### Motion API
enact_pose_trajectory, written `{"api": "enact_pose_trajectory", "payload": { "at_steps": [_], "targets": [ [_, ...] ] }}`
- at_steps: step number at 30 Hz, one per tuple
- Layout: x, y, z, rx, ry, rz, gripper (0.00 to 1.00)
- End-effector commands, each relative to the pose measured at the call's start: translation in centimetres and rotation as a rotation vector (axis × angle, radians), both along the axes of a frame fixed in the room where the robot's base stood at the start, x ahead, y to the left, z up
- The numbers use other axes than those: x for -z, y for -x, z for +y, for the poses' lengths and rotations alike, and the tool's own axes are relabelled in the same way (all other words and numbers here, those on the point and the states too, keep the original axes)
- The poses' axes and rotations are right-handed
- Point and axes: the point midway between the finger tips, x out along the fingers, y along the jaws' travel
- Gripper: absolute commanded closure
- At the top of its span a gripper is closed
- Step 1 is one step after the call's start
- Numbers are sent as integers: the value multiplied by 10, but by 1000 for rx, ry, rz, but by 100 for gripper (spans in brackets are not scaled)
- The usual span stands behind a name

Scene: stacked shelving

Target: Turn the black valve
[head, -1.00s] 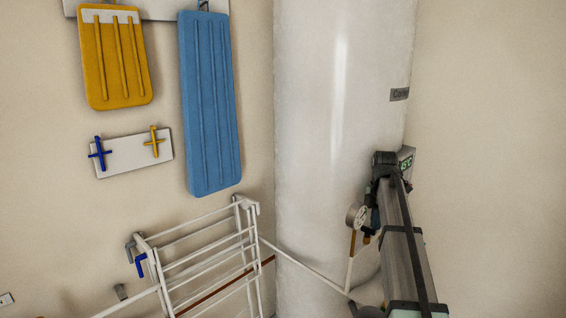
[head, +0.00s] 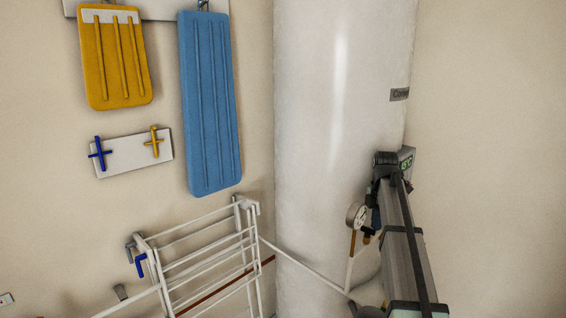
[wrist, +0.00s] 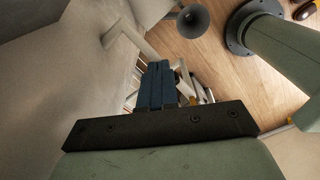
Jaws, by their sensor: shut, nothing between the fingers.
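My gripper shows in the wrist view as two dark blue fingers (wrist: 154,86) pressed together, with nothing between them. In the head view, my arm hides most of it; a little dark blue shows beside the round gauge (head: 356,215). The gauge sits on a thin pipe with brass fittings (head: 353,242) in front of the white tank (head: 330,110). I cannot make out a black valve for certain in either view; my arm covers the area right of the gauge. In the wrist view, white pipework (wrist: 183,74) lies just past the fingertips, and contact cannot be told.
A display reading about 45°C (head: 407,163) is on the tank's right side, close to my arm. A white drying rack (head: 205,255) stands to the left. Blue and yellow cross handles (head: 125,153) are on a wall plate. A grey cone (wrist: 193,20) shows over the wooden floor.

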Motion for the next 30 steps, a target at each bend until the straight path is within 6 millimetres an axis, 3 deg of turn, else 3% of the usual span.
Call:
{"api": "enact_pose_trajectory", "payload": {
  "at_steps": [11,30],
  "targets": [
    [-3,-2,-7,0,0,-1,100],
    [-58,-2,-7,0,0,-1,100]
  ]
}}
